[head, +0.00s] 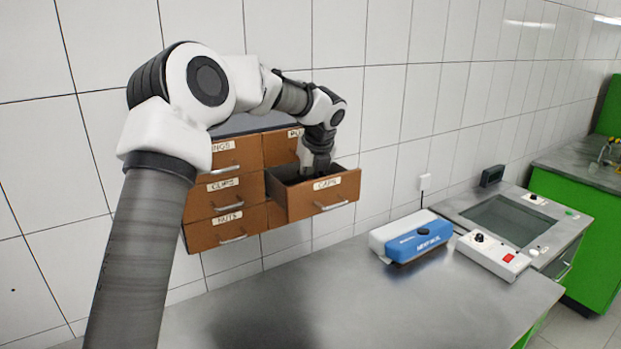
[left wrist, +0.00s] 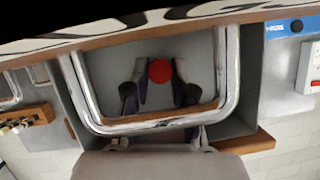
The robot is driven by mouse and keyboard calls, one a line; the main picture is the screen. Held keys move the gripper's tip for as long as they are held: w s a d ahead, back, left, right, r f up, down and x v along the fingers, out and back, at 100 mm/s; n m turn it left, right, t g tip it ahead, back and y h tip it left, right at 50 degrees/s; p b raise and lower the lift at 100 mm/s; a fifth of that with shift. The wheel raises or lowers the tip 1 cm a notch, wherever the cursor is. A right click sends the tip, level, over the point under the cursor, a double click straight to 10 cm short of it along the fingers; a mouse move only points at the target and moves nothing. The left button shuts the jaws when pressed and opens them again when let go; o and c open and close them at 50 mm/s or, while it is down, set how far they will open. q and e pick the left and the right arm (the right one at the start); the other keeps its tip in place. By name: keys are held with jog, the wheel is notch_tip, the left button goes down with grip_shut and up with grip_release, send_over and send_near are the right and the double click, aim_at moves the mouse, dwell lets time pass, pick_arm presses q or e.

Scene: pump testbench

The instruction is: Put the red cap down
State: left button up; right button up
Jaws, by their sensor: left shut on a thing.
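The red cap (left wrist: 159,71) shows in the left wrist view between the two fingers of my left gripper (left wrist: 160,90). The fingers are shut on it. In the head view my left gripper (head: 313,173) points down into the open drawer (head: 280,200) labelled "CAPS". The drawer front hides the fingertips and the cap there. I cannot tell whether the cap touches the drawer floor. My right gripper is in neither view.
The brown cabinet (head: 212,235) has several shut drawers around the open one. A blue and white device (head: 418,238) and a console (head: 505,220) stand to the right. The metal bench (head: 390,310) is clear in front.

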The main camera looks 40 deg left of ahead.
pick_arm(q)
jog(key=o, duration=0.7)
jog(key=shift+f, duration=0.1)
jog(key=shift+r, duration=0.45)
jog(key=b+v, duration=0.1)
jog(key=v, duration=1.1)
jog(key=shift+r+b, duration=0.15)
jog(key=shift+b, duration=0.25)
